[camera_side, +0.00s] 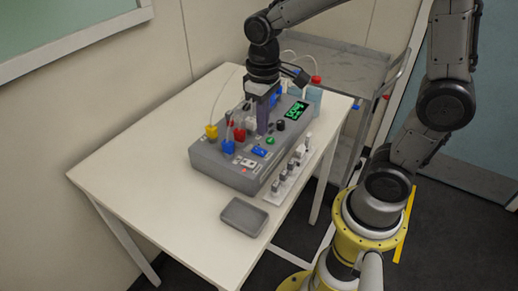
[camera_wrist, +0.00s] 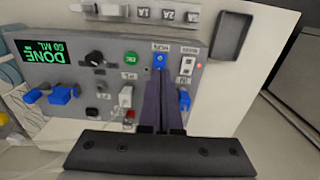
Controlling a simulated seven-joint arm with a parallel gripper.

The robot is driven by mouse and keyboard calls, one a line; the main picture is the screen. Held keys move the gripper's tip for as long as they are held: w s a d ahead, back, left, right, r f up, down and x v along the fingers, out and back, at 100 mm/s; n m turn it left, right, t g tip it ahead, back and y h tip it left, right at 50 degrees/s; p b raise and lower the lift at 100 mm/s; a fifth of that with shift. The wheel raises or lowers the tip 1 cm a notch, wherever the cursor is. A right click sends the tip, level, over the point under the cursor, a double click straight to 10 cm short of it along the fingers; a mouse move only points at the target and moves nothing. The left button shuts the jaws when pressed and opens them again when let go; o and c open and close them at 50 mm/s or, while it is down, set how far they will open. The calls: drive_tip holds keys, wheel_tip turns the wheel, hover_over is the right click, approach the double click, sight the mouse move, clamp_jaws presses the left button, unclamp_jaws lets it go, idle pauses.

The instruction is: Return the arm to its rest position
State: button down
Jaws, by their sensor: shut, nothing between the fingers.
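My gripper (camera_side: 262,130) is above the grey bioreactor unit (camera_side: 222,174) on the white table, pointing down. Its two purple fingers are shut together and empty, seen end-on in the wrist view (camera_wrist: 160,82). In the wrist view the fingertips appear close to a blue button (camera_wrist: 159,60) on the unit's panel; I cannot tell whether they touch it. The unit's green display (camera_wrist: 48,58) reads upside down in the wrist view, "DONE" and "60 ML". My arm is bent over the table from its yellow base at the right.
A white rack strip (camera_side: 288,177) and a dark tray (camera_side: 243,216) lie in front. The table's left side is clear.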

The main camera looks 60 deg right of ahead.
drive_tip(key=shift+r, duration=0.55)
drive_tip(key=s+r+t, duration=0.2)
drive_tip(key=s+r, duration=0.1)
drive_tip(key=s, duration=0.3)
drive_tip(key=s+r+t, duration=0.2)
drive_tip(key=s+t, duration=0.1)
drive_tip(key=s, duration=0.3)
drive_tip(key=shift+s+r+t, duration=0.3)
drive_tip(key=shift+s+r, duration=0.05)
drive_tip(key=shift+r, duration=0.05)
